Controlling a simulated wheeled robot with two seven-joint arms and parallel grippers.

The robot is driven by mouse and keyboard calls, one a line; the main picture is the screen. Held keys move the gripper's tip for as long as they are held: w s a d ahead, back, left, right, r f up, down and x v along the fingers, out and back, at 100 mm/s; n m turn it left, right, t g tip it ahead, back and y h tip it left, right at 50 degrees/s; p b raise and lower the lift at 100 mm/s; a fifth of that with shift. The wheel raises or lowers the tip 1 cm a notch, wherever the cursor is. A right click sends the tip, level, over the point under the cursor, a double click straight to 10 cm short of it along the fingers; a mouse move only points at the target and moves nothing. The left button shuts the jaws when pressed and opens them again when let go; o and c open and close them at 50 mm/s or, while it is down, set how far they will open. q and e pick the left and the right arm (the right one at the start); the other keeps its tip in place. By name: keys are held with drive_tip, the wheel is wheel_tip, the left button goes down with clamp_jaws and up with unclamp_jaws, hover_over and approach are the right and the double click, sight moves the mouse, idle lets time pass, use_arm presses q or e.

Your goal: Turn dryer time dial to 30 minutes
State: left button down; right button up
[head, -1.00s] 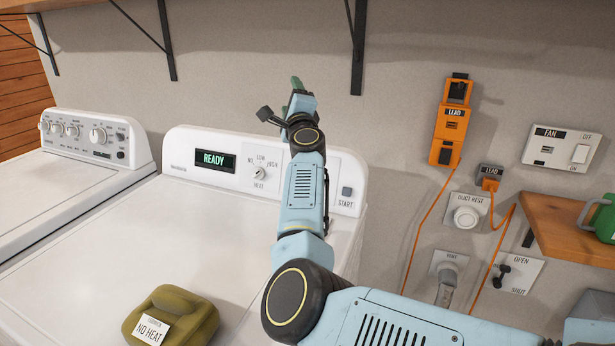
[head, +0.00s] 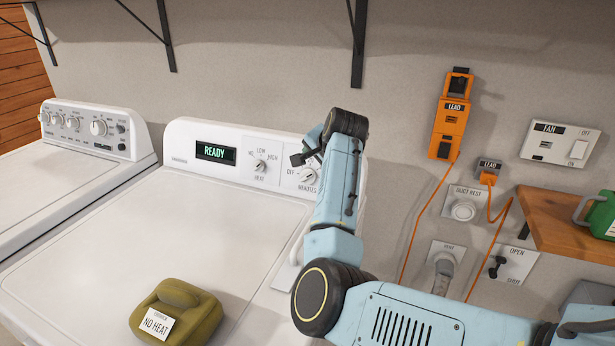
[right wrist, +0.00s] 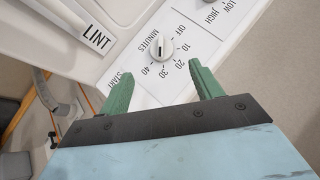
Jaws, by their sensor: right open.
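The dryer's white time dial (head: 308,175) sits on the back panel of the dryer (head: 130,230), beside the printed OFF and MINUTES. In the right wrist view the dial (right wrist: 161,47) is ringed by OFF, 10, 20, 30 and 40; I cannot tell surely which mark it points to. My right gripper (right wrist: 162,69) is open and empty. Its green fingers are spread, with the dial just beyond and between the tips, apart from them. My left gripper is not in view.
The heat dial (head: 260,166) and a READY display (head: 215,153) are left of the time dial. A LINT cover (right wrist: 92,36) is close by. An olive object labelled NO HEAT (head: 175,315) lies on the dryer top. Wall switches and orange leads (head: 452,115) are to the right.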

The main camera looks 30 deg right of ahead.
sight(306, 177)
drive_tip(key=b+x, duration=0.2)
drive_tip(key=x, duration=0.8)
drive_tip(key=shift+w+f, duration=0.2)
drive_tip(key=shift+f, duration=0.05)
drive_tip(key=c, duration=1)
drive_tip(key=shift+r+n+g+p, duration=0.1)
drive_tip(key=shift+n+g+p, duration=0.3)
drive_tip(key=shift+p, duration=0.5)
drive_tip(key=o, duration=1)
